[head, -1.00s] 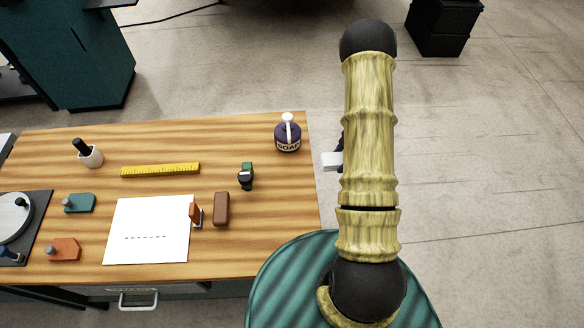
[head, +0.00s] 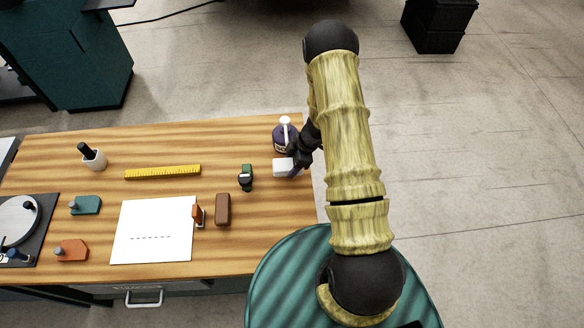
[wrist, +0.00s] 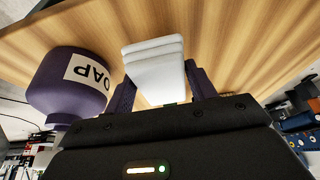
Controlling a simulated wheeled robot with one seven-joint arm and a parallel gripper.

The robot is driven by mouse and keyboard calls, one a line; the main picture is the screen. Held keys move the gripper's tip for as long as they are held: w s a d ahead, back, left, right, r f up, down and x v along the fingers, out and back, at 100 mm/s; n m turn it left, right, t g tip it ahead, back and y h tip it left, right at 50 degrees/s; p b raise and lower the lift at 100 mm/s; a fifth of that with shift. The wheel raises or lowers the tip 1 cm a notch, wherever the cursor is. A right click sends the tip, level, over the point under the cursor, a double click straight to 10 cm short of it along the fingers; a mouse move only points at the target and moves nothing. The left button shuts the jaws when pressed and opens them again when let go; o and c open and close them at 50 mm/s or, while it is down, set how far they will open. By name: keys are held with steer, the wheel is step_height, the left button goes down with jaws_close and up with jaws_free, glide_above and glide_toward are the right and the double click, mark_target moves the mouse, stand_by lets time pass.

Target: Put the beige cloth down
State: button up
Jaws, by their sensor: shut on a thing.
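The cloth (head: 284,168) looks white to pale in both views rather than clearly beige. It is a small folded pad over the right end of the wooden table (head: 260,230). My gripper (head: 296,166) is shut on it. In the wrist view the folded cloth (wrist: 155,68) sticks out between my two dark fingers (wrist: 158,88). I cannot tell whether the cloth touches the table top. The purple soap bottle (head: 285,138) stands just behind the cloth in the head view and close to the left of my gripper in the wrist view (wrist: 68,85).
A green watch-like item (head: 246,177) lies left of the cloth, and a brown block (head: 223,209) lies nearer the front. Bare wood shows in front of the cloth.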

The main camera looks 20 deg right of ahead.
steer(key=shift+f+p, duration=0.7)
steer(key=shift+f, duration=1.05)
steer(key=shift+f, duration=0.15)
steer(key=o, duration=1)
steer(key=b+v, duration=0.1)
steer(key=v, duration=1.1)
steer(key=shift+b, duration=0.3)
steer(key=shift+a+r, duration=0.1)
steer(key=shift+r, duration=0.2)
